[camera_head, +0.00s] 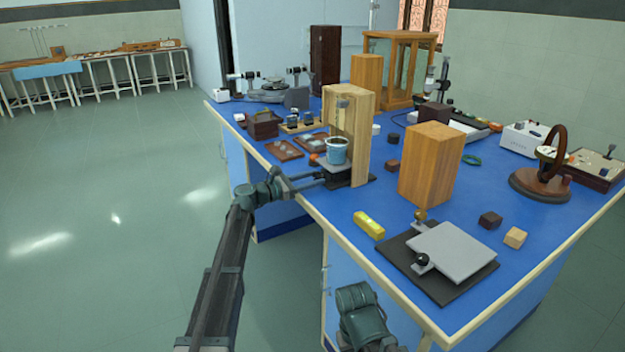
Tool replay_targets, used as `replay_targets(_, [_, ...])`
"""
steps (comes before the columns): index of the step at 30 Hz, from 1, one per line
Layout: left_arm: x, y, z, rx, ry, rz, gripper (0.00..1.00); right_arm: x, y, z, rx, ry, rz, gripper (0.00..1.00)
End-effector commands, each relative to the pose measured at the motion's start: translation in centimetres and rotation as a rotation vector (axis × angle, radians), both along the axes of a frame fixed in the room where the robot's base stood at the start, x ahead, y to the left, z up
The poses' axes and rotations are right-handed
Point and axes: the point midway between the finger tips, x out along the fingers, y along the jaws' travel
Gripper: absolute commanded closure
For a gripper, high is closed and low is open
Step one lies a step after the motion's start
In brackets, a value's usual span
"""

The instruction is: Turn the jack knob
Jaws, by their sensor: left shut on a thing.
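A small lab jack with a grey top plate (341,170) stands in front of an upright wooden stand (361,125) near the table's left edge. A blue beaker (337,152) sits on this plate. My left gripper (322,178) reaches in from the left, low beside the jack. Its fingers are shut at the jack's near left side, on the jack knob, which is hidden by the fingers. A second, lower jack with a wide grey plate (455,250) and a black ball knob (422,260) lies at the front right.
A yellow level (369,225) lies near the front edge. A wooden block (431,165) stands right of the beaker. Small trays (284,150) lie behind the gripper. A ring on a round base (545,185) stands at right. The floor at left is clear.

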Motion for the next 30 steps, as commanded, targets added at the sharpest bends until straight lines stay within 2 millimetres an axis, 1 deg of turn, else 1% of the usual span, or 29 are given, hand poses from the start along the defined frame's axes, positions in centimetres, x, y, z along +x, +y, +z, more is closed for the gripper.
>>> replay_targets(8, [-0.02, 0.03, -0.01, 0.030, -0.041, 0.000, 1.00, 0.00, 0.00, -0.01, 0.000, 0.000, 0.000, 0.50])
replay_targets(19, [-0.03, 0.04, -0.02, 0.032, -0.042, 0.000, 1.00, 0.00, 0.00, -0.01, 0.000, 0.000, 0.000, 0.50])
replay_targets(20, [-0.03, 0.04, -0.02, 0.032, -0.042, 0.000, 0.52, 0.00, 0.00, -0.01, 0.000, 0.000, 0.000, 0.50])
replay_targets(21, [-0.03, 0.04, -0.01, 0.031, -0.043, 0.000, 0.45, 0.00, 0.00, -0.01, 0.000, 0.000, 0.000, 0.50])
replay_targets(23, [-0.02, 0.03, -0.01, 0.031, -0.043, 0.000, 0.34, 0.00, 0.00, -0.01, 0.000, 0.000, 0.000, 0.50])
replay_targets(24, [-0.02, 0.03, -0.01, 0.031, -0.043, 0.000, 0.27, 0.00, 0.00, -0.01, 0.000, 0.000, 0.000, 0.50])
replay_targets(25, [-0.02, 0.03, -0.01, 0.031, -0.043, 0.000, 0.26, 0.00, 0.00, 0.00, 0.000, 0.000, 0.000, 0.50])
replay_targets(30, [-0.01, 0.02, -0.01, 0.031, -0.042, 0.000, 0.26, 0.00, 0.00, 0.00, 0.000, 0.000, 0.000, 0.50])
